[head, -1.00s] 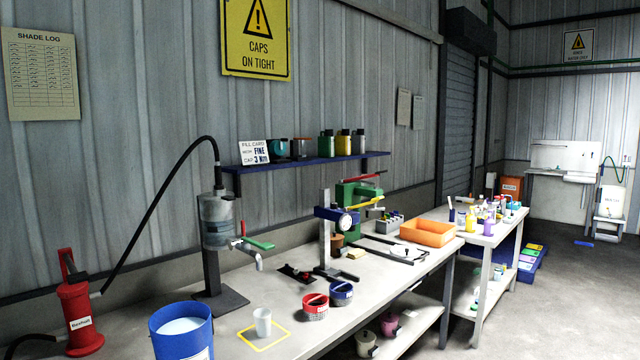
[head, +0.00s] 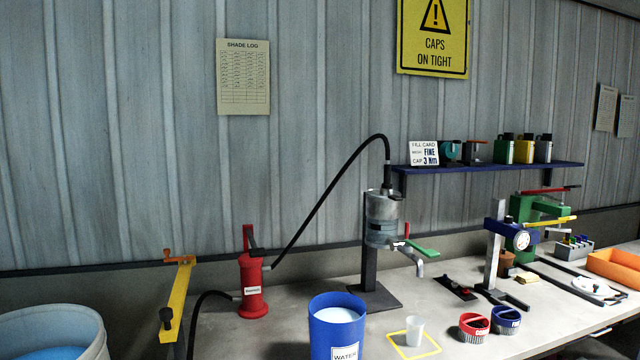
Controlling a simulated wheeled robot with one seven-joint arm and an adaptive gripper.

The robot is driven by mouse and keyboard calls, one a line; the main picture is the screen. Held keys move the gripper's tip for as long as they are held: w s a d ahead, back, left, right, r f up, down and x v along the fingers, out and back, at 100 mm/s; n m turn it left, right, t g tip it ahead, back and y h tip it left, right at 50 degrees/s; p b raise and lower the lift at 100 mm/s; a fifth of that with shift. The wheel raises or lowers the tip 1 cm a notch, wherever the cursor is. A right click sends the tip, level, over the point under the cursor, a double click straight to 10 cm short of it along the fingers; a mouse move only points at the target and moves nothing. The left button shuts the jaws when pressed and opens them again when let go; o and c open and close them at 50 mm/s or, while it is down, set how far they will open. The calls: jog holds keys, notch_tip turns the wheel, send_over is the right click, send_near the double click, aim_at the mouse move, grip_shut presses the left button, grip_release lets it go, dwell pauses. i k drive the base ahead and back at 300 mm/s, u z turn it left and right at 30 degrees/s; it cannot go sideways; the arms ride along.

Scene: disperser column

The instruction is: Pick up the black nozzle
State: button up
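I cannot pick out a black nozzle for certain. A small black piece with a red part (head: 460,288) lies on the bench to the right of the disperser column, too small to make out. The disperser column (head: 383,220) is a grey cylinder on a dark stand, with a green-handled tap (head: 424,251) and a spout. A black hose (head: 330,193) arches from its top down to a red pump (head: 253,287). Red (head: 473,328) and blue (head: 505,320) round containers with dark contents stand at the bench front. My gripper is not in view.
A blue water bucket (head: 337,328) and a white cup (head: 415,331) on a yellow square stand at the bench front. A gauge press (head: 500,255), a green machine (head: 525,240) and an orange tray (head: 615,268) are to the right. A large tub (head: 88,322) is lower left.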

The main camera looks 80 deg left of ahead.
aim_at(387, 167)
jog(key=u, duration=1.8)
